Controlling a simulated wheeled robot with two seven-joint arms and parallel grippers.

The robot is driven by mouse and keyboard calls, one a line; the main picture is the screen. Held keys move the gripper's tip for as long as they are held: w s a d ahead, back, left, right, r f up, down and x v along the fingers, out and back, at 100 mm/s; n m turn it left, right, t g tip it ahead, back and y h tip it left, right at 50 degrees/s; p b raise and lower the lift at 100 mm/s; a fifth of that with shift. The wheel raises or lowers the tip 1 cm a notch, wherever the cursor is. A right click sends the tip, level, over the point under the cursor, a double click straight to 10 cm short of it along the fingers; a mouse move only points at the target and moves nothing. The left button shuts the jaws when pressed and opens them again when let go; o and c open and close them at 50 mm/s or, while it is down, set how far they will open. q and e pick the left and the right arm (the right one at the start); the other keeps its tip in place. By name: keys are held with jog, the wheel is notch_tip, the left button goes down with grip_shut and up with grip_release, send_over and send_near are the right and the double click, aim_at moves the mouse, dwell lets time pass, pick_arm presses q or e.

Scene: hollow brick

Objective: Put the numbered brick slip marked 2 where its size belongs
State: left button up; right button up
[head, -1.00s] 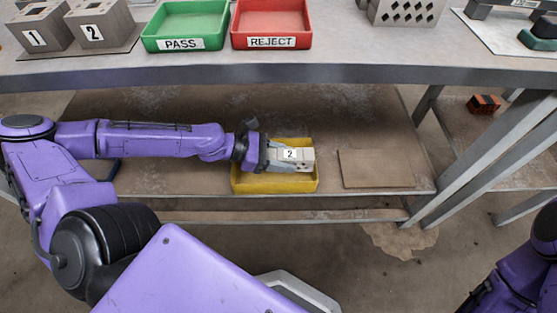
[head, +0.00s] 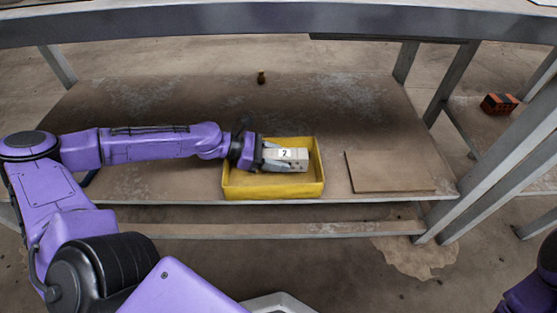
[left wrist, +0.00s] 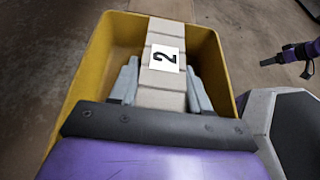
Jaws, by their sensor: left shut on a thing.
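The pale grey brick slip with the white label 2 (head: 298,165) is in the fingers of my left gripper (head: 275,158). In the head view it is level, over or within the yellow tray (head: 275,193) on the lower shelf. The left wrist view shows the slip (left wrist: 163,57) between the two grey fingers (left wrist: 160,88), with the yellow tray walls (left wrist: 88,73) around them. I cannot tell whether the slip touches the tray floor. A small, distant gripper (left wrist: 288,64), apparently my right one, shows at the right of the left wrist view; its jaws are unclear.
The lower shelf (head: 160,110) is mostly bare. A flat brown board (head: 392,172) lies right of the tray, and a small brown object (head: 261,77) stands behind it. A dark-and-orange brick (head: 498,103) lies further right. The bench edge (head: 200,27) overhangs; metal legs (head: 500,165) stand at right.

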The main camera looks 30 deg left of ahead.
aim_at(272, 153)
pick_arm(q)
jog(key=shift+f, duration=0.6)
jog(key=o, duration=1.2)
jog(key=shift+o, duration=0.2)
jog(key=shift+r, duration=0.1)
jog(key=a+r+p, duration=0.1)
jog(key=p, duration=0.1)
jog(key=s+a+r+p, duration=0.1)
jog(key=r+p, duration=0.1)
jog(key=shift+s+a+r, duration=0.1)
jog(key=shift+r, duration=0.05)
jog(key=f+p+v, duration=0.1)
jog(key=p+v, duration=0.6)
jog(key=v, duration=0.2)
jog(key=shift+s+a+f, duration=0.1)
jog(key=shift+s, duration=0.05)
